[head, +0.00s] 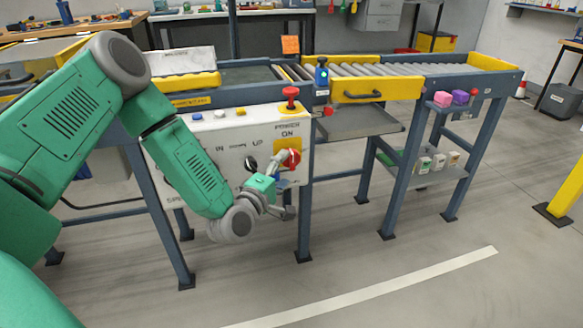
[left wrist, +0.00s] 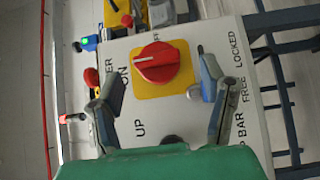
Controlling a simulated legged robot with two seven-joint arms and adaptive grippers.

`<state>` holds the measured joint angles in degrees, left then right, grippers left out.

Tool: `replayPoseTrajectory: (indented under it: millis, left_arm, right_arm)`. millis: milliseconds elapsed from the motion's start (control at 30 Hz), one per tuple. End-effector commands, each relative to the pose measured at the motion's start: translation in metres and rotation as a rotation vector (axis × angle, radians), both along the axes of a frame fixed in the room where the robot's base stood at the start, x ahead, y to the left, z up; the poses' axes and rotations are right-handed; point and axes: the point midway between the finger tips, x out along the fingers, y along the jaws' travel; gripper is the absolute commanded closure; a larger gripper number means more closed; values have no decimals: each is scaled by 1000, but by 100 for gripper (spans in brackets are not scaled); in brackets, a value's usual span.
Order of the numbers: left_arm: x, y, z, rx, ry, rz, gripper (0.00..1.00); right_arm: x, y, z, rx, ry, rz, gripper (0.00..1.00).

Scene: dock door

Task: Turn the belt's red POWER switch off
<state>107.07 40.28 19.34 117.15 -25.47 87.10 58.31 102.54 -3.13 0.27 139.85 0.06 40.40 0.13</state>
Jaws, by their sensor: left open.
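The red POWER switch (head: 292,158) is a rotary knob on a yellow plate, on the white control panel (head: 215,150) below the red mushroom button. In the left wrist view the red knob (left wrist: 157,63) shows whole, its grip bar lying roughly across the picture, with one end toward the ON lettering at left; OFF lettering is above it. My left gripper (head: 284,184) is in front of the panel, just below and partly over the switch. In the left wrist view my left gripper (left wrist: 160,70) is open and empty, one finger on each side of the knob, apparently not touching it. My right gripper is not in view.
A red mushroom button (head: 290,95) stands on the panel's top edge. Other knobs are near the switch, including a black one (left wrist: 172,140). The roller conveyor (head: 375,70) and its blue legs stand to the right. The floor in front is clear.

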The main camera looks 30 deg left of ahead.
Motion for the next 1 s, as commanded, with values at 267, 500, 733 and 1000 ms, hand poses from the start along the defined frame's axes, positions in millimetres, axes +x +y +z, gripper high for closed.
replayPoseTrajectory:
  millis: [267, 500, 733, 1000]
  left_arm:
    - [36, 1, 0, 4, -1, -1, 34]
    - [41, 3, 0, 0, 2, -1, 34]
    - [40, 3, 0, 1, 2, -1, 70]
    - [40, 3, -1, 5, 9, 0, 86]
  right_arm:
    - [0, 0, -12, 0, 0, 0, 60]
    - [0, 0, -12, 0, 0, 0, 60]
    - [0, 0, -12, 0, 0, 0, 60]
    - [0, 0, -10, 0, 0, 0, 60]
